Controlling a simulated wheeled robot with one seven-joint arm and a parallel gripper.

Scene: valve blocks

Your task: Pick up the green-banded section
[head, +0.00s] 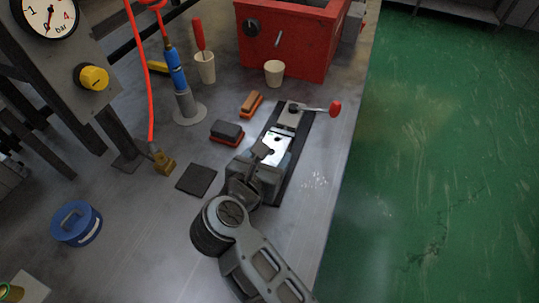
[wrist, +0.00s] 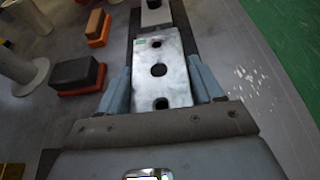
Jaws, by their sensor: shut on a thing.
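A pale metal section (wrist: 160,70) with several round holes and a small green mark at its far left corner lies between my fingers in the wrist view. It is also in the head view (head: 278,142), bright and partly hidden by my gripper. My gripper (wrist: 161,88) has one blue-grey finger on each side of the section and is shut on it. In the head view my gripper (head: 268,154) is over the dark rail (head: 300,138). I cannot tell whether the section is touching the rail.
A clamp with a red-knobbed lever (head: 334,108) stands at the rail's far end. Left of the rail are a dark block with an orange base (head: 227,132), an orange-brown block (head: 251,103) and a black pad (head: 196,179). A red box (head: 290,45) and cup (head: 274,73) stand behind.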

